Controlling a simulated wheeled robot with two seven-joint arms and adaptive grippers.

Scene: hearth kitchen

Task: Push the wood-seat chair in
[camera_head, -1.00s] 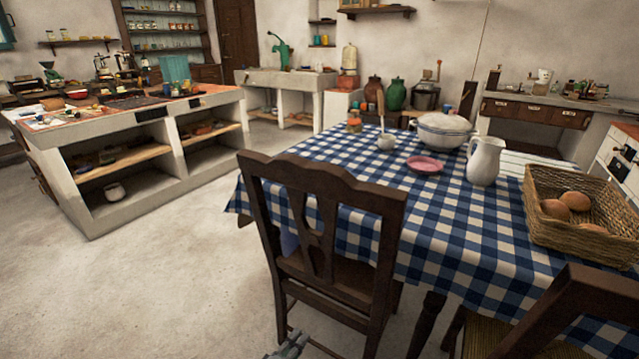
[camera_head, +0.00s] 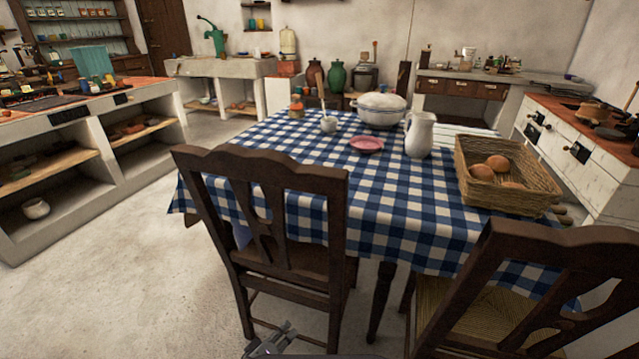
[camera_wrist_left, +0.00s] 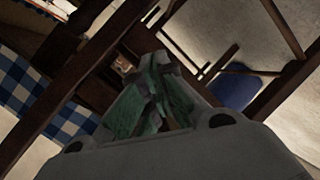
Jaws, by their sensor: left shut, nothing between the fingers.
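The wood-seat chair (camera_head: 262,215) is dark brown, with a carved back toward me. It stands upright at the near left side of the table (camera_head: 400,228), with its seat (camera_head: 290,262) partly under the cloth's edge. My left gripper (camera_head: 284,330) shows at the bottom of the head view, low behind the chair's near legs. It is shut and empty. In the left wrist view its greenish fingers (camera_wrist_left: 158,92) are together among dark wooden bars. I cannot tell whether they touch the chair. My right gripper is not in view.
A second chair with a woven seat (camera_head: 484,312) stands close on the right. The table holds a basket (camera_head: 510,180), white jug (camera_head: 420,135), tureen (camera_head: 381,111) and pink plate (camera_head: 366,145). Bare floor (camera_head: 120,270) lies left, before a low shelf counter (camera_head: 90,165).

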